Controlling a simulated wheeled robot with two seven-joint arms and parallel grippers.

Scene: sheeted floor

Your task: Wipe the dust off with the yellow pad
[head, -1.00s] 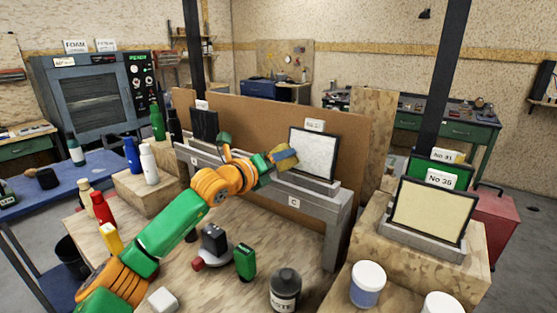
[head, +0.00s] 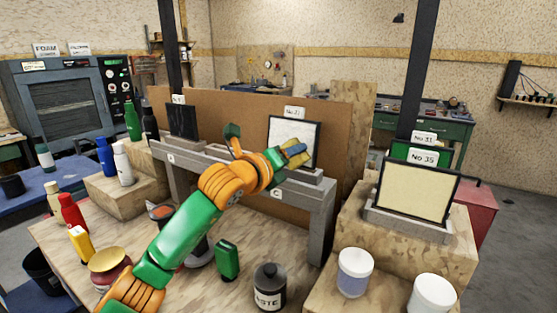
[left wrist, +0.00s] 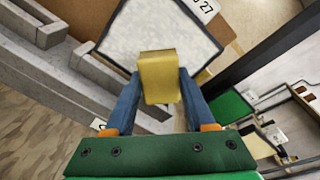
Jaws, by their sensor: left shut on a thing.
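My left gripper (head: 290,157) is shut on the yellow pad (head: 300,158), which is right at the lower middle of the framed panel labelled No 27 (head: 283,130). In the left wrist view the yellow pad (left wrist: 158,75) is between the blue fingers and overlaps the whitish, mottled face of the panel (left wrist: 150,35). I cannot tell whether the pad touches the face. The panel stands upright in a grey holder on a grey stone ledge (head: 318,190). My right gripper is not in view.
A dark panel (head: 182,121) stands on the ledge's left part. A cream panel, No 35 (head: 415,192), stands on a wooden block at right. Bottles, a dark paste jar (head: 270,288) and white tubs (head: 355,272) crowd the front. A brown board (head: 225,120) backs the ledge.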

